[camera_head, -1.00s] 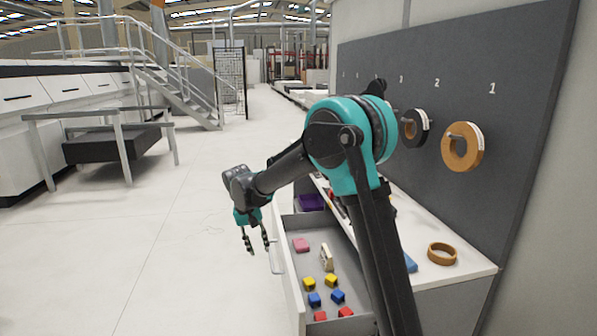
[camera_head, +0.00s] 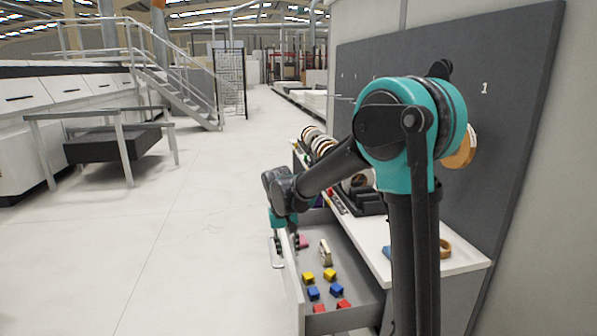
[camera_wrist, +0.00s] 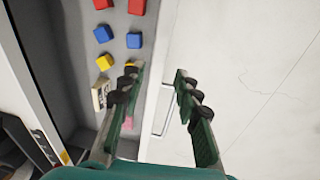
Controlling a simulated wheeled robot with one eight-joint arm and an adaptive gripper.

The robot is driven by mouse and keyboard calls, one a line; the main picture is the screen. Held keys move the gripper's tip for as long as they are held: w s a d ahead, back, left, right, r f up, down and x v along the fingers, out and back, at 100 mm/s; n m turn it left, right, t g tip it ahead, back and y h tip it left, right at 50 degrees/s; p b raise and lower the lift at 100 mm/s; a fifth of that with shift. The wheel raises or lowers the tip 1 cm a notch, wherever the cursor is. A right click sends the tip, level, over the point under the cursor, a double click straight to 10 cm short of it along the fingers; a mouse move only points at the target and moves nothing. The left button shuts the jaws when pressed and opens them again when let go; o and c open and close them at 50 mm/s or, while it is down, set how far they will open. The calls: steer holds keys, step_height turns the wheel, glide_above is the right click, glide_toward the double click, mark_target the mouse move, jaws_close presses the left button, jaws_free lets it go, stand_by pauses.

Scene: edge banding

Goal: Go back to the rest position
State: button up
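My gripper (camera_wrist: 159,105) is open and empty in the wrist view, with its fingers apart. It hangs above the front edge of the open drawer (camera_head: 292,285), near the drawer handle (camera_wrist: 163,110). The drawer holds a pink block (camera_head: 303,242), a pale upright piece (camera_head: 325,252), and several yellow, blue and red blocks (camera_head: 331,274).
A white worktop (camera_head: 455,262) carries an orange-brown ring (camera_head: 445,248) and dark holders with rolls (camera_head: 318,142). A grey board (camera_head: 520,120) stands behind, with an orange-brown roll (camera_head: 462,152) partly hidden by my arm. Open floor (camera_head: 190,250) lies to the left.

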steer(key=s+d+f+m+t, duration=0.1)
steer(key=s+d+f, duration=0.2)
steer(key=s+d, duration=0.7)
steer(key=s+d+f+t+y, duration=0.1)
steer(key=s+d+f+t, duration=0.1)
steer(key=s+d, duration=0.9)
steer(key=shift+d+f+m, duration=0.4)
steer(key=shift+d+f, duration=0.25)
steer(key=shift+f, duration=0.05)
